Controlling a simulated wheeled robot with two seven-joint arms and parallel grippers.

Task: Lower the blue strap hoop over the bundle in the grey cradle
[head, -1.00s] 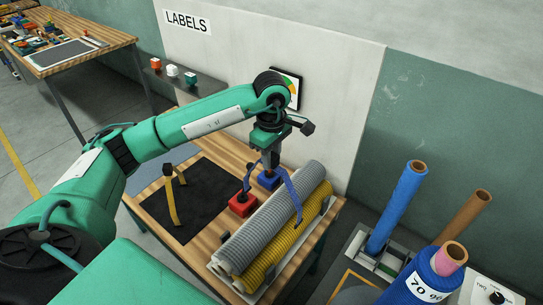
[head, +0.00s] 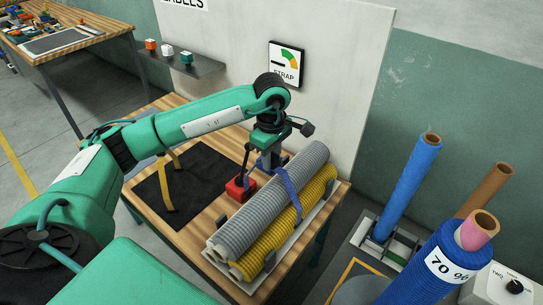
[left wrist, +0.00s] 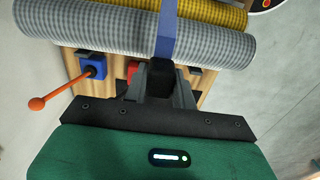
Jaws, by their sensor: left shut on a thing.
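The bundle is a grey netting roll (head: 270,195) beside a yellow netting roll (head: 275,240). Both lie in the grey cradle (head: 328,207) on the wooden table. The blue strap hoop (head: 289,187) runs across the grey roll and down onto the yellow one, looking close to their surfaces. My left gripper (head: 268,158) is shut on the near-wall end of the hoop, beside the grey roll. In the left wrist view the blue strap (left wrist: 167,30) rises from the jaws across both rolls. The hoop's underside and far leg are hidden. My right gripper is out of view.
A red block (head: 238,188) with a dark handle stands left of the rolls. A blue block (left wrist: 93,65) with an orange-knobbed lever is close to the gripper. Upright rolls, including a blue one (head: 408,185), stand at the right.

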